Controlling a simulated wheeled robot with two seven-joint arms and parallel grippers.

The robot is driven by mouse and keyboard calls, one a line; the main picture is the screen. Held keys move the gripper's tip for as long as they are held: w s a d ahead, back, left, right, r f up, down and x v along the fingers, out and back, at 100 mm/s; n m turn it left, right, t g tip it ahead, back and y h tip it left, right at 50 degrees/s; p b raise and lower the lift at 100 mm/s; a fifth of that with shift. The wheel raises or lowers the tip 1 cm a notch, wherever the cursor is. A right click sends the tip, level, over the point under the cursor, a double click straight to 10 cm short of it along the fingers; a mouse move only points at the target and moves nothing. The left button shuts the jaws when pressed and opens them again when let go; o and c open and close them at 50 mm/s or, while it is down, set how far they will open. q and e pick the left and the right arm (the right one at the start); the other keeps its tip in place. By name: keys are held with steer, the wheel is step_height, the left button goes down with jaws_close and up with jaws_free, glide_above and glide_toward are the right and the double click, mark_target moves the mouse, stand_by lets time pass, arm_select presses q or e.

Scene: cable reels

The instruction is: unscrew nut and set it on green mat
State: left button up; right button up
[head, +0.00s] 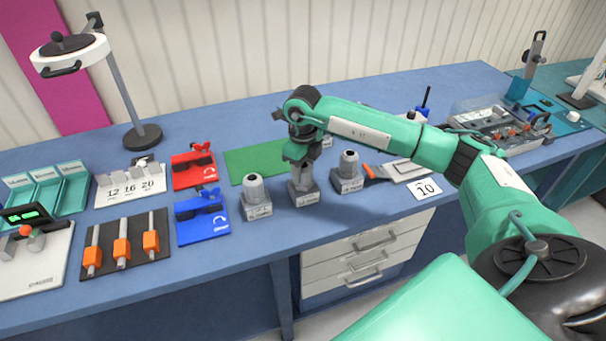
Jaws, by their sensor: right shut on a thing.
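My right gripper (299,156) points down over the middle one of the grey fittings in the row at the middle of the table. It is shut on the top part of this middle fitting (303,190), likely the nut, which the fingers mostly hide. A second grey fitting (256,195) stands to the left and a third (348,170) to the right, each upright on a labelled block. The green mat (256,161) lies flat just behind the row, to the left of my gripper; its visible part is bare. My left gripper is not in view.
A blue device (202,215) and a red device (194,168) stand left of the fittings. A black mat (124,245) holds orange-handled tools. A lamp stand (143,137) rises at the back left. A card reading 10 (426,190) lies to the right.

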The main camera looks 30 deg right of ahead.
steer(key=shift+f+n+b, duration=0.2)
steer(key=shift+n+b, duration=0.4)
steer(key=shift+n, duration=0.5)
steer(key=shift+r+n+b, duration=0.15)
steer(key=shift+n+b, duration=0.15)
steer(key=shift+n, duration=0.7)
steer(key=o, duration=0.8)
steer(key=shift+o, duration=0.2)
